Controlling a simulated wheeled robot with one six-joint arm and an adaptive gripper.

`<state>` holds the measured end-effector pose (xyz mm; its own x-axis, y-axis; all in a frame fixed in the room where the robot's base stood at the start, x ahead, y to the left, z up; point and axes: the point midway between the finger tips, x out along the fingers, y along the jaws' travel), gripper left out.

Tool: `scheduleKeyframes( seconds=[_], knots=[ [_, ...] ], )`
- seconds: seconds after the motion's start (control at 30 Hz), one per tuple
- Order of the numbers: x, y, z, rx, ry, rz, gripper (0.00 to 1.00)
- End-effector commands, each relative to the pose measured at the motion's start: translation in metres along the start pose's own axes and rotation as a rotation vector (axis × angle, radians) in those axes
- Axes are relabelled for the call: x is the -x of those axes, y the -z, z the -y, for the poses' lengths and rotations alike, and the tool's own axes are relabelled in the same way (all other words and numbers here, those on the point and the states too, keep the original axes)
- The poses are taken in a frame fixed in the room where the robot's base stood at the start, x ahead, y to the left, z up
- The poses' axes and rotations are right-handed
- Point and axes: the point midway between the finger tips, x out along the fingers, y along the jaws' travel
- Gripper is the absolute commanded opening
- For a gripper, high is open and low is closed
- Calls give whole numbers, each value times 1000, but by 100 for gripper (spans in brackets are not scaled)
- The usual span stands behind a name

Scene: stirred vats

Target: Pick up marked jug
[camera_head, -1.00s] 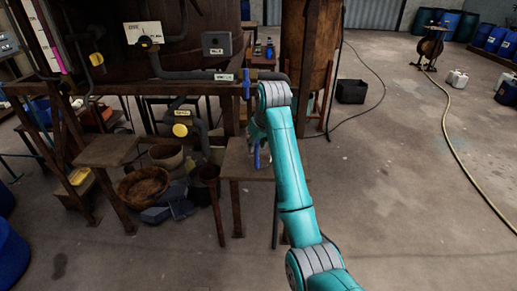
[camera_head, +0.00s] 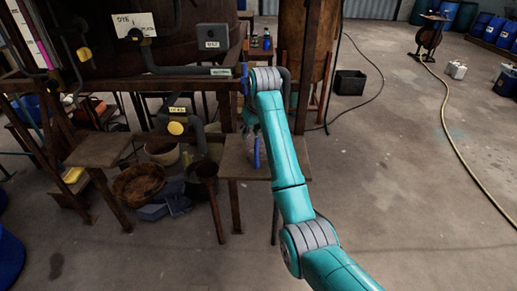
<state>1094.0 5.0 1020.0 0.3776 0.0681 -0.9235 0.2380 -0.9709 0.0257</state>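My teal arm reaches out over a small brown bench (camera_head: 234,168) below the pipework. My gripper (camera_head: 250,124) is small and mostly covered by the arm's end; its fingers do not show clearly. A narrow blue upright thing (camera_head: 257,152) shows just below it, over the bench. It may be part of a jug, but I cannot tell, nor whether the gripper touches it. No mark on a jug can be read. A white jug-like canister (camera_head: 457,70) stands on the floor far right.
Pipes and a blue valve handle (camera_head: 244,78) are close to the arm. A black crate (camera_head: 350,82) stands behind. Open floor lies right, crossed by a hose (camera_head: 450,140).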

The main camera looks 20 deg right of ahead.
Motion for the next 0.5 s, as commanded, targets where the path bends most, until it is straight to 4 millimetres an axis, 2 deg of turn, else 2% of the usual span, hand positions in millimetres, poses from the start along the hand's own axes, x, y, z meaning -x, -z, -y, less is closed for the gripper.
scheduleKeyframes(
  seconds=[0.3, 0.5],
  knots=[
    [-39, 0, 3, 0, 1, 4, 34],
    [-52, 1, 3, 0, 0, 1, 34]
  ],
)
